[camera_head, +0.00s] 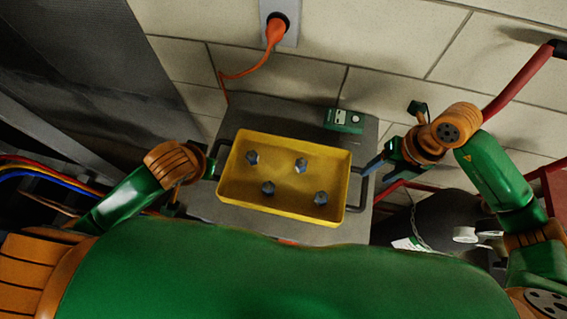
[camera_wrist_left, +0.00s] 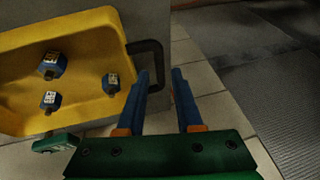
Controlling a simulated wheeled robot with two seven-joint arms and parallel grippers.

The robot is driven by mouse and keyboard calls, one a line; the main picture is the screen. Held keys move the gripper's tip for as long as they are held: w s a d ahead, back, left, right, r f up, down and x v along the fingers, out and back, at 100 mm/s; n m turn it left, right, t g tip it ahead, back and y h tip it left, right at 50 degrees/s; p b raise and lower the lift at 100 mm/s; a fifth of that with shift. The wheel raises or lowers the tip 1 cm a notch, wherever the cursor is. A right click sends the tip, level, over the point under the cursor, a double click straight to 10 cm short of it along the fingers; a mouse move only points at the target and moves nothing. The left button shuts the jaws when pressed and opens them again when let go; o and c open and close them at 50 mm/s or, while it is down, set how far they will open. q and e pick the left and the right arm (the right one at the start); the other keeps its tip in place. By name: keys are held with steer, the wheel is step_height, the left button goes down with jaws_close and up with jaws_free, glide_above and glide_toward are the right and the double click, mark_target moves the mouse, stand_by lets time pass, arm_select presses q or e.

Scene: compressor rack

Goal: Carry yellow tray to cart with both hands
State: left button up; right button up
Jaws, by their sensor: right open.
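The yellow tray (camera_head: 245,193) sits on a grey surface and holds several grey bolts (camera_head: 300,165). It has a dark handle at each end, a left handle (camera_head: 217,150) and a right handle (camera_head: 366,188). My left gripper (camera_head: 207,168) is at the left handle. In the left wrist view, its blue fingers (camera_wrist_left: 162,85) are apart, and the bar of the handle (camera_wrist_left: 158,52) shows near the gap between them. I cannot tell whether they touch it. My right gripper (camera_head: 378,165) is open beside the right handle, with its blue fingertips close to it.
A small green device (camera_head: 344,121) lies behind the tray on the grey surface (camera_head: 272,112). An orange plug and cord (camera_head: 274,35) hang on the block wall. A dark tank (camera_head: 440,222) with gauges stands at the right. Tiled floor shows in the left wrist view (camera_wrist_left: 205,80).

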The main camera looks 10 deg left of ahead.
mark_target(366, 184)
arm_select(q)
steer(key=shift+s+d+r, duration=0.2)
steer(key=shift+s, duration=0.35)
steer(key=shift+s+f, duration=0.1)
steer(key=shift+s, duration=0.05)
steer(key=x, duration=0.6)
steer(key=shift+w+a, duration=0.2)
steer(key=shift+w, duration=0.2)
arm_select(e)
steer(key=f, duration=0.3)
steer(key=a+f, duration=0.1)
steer(key=f, duration=0.1)
steer(key=shift+s+a+f, duration=0.1)
steer(key=shift+s+f, duration=0.15)
arm_select(q)
steer(key=shift+w+f, duration=0.1)
steer(key=shift+f, duration=0.3)
arm_select(e)
steer(key=shift+s+f, duration=0.15)
steer(key=shift+f, duration=0.5)
arm_select(q)
steer(key=shift+w, duration=0.1)
steer(key=c, duration=0.5)
arm_select(e)
steer(key=c, duration=0.5)
arm_select(q)
jaws_close()
arm_select(e)
jaws_close()
